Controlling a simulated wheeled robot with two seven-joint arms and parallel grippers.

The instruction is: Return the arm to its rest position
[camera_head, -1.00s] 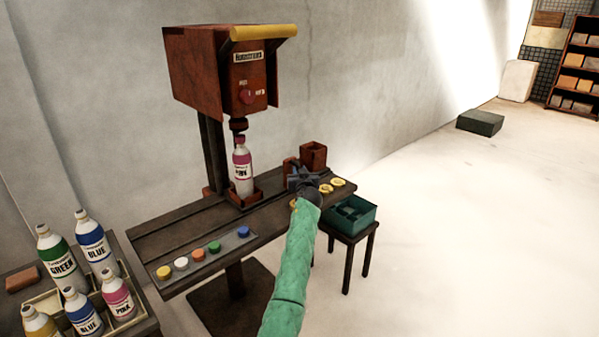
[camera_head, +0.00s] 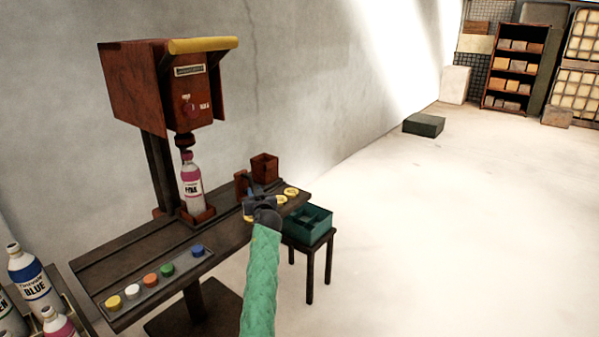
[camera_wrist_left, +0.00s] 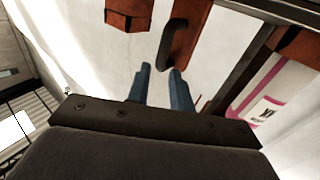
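My left arm, in a green sleeve, rises from the bottom of the head view. Its dark gripper (camera_head: 252,186) is at the right part of the workbench (camera_head: 140,256), in front of a small red-brown box (camera_head: 264,167). In the left wrist view, the two blue-grey fingers (camera_wrist_left: 161,84) stand apart with nothing visible between them. A dark curved handle on a red-brown piece (camera_wrist_left: 184,38) shows just beyond the fingertips; I cannot tell whether they touch it. My right gripper is not in view.
A pink-labelled bottle (camera_head: 191,184) stands under the rusty press (camera_head: 160,88). Several coloured caps lie on a strip (camera_head: 182,268). A green tray (camera_head: 308,229) sits on a stool at right. More bottles (camera_head: 35,282) stand at lower left. The floor at right is clear.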

